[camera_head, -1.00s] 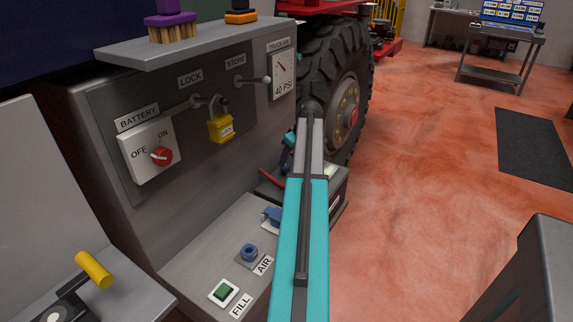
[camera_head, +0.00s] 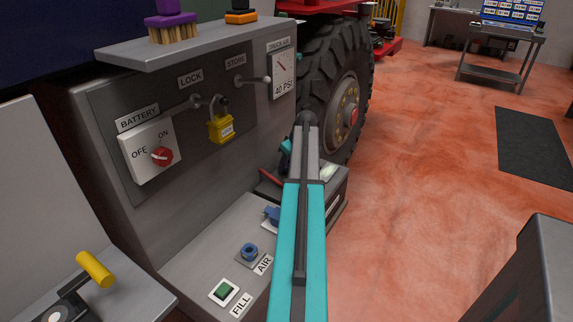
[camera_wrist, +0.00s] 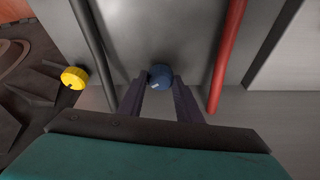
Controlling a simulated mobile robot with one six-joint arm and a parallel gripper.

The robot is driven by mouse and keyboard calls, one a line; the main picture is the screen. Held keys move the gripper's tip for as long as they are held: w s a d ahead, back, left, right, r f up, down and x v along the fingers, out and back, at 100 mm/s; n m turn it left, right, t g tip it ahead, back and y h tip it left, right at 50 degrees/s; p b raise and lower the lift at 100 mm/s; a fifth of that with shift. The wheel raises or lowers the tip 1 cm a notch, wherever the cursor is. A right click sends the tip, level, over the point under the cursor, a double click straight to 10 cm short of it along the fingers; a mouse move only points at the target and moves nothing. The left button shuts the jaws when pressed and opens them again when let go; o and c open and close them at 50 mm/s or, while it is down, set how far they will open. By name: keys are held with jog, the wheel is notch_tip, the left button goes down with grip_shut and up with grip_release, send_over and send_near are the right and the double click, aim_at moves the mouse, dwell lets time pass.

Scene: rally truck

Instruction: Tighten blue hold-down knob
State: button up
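The blue knob (camera_wrist: 160,76) shows in the wrist view, against a grey surface, with a small pale mark on its face. My gripper (camera_wrist: 160,79) is open, with one dark finger on each side of the knob. The fingertips are close to its sides; I cannot tell whether they touch it. In the head view my arm hides most of the gripper, and I cannot make out this knob there.
A yellow knob (camera_wrist: 74,77) sits left of a dark bar (camera_wrist: 93,50). A red bar (camera_wrist: 226,55) runs at the right. In the head view, a blue air fitting (camera_head: 249,252) and a green fill button (camera_head: 224,292) are on the ledge left of my arm.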

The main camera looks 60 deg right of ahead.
jog(key=shift+a+m, duration=0.1)
jog(key=shift+m, duration=0.3)
jog(key=shift+c, duration=0.3)
jog(key=shift+a+m+h, duration=0.1)
jog(key=shift+m+h, duration=0.4)
jog(key=shift+m, duration=0.6)
jog(key=m+g+h+p, duration=0.1)
jog(key=m, duration=0.2)
jog(key=shift+w+m, duration=0.15)
jog(key=shift+m, duration=0.15)
jog(key=m+g+h, duration=0.1)
jog(key=m, duration=0.2)
jog(key=shift+w+r+m, duration=0.1)
jog(key=shift+m, duration=0.2)
jog(key=shift+w+m+g+h, duration=0.15)
jog(key=shift+m+g, duration=0.25)
jog(key=shift+m, duration=0.5)
jog(key=shift+s+m+g+h, duration=0.15)
jog(key=shift+m+g, duration=0.25)
jog(key=shift+m, duration=0.5)
jog(key=shift+w, duration=0.1)
jog(key=o, duration=1)
jog(key=shift+a, duration=0.1)
jog(key=shift+o, duration=0.2)
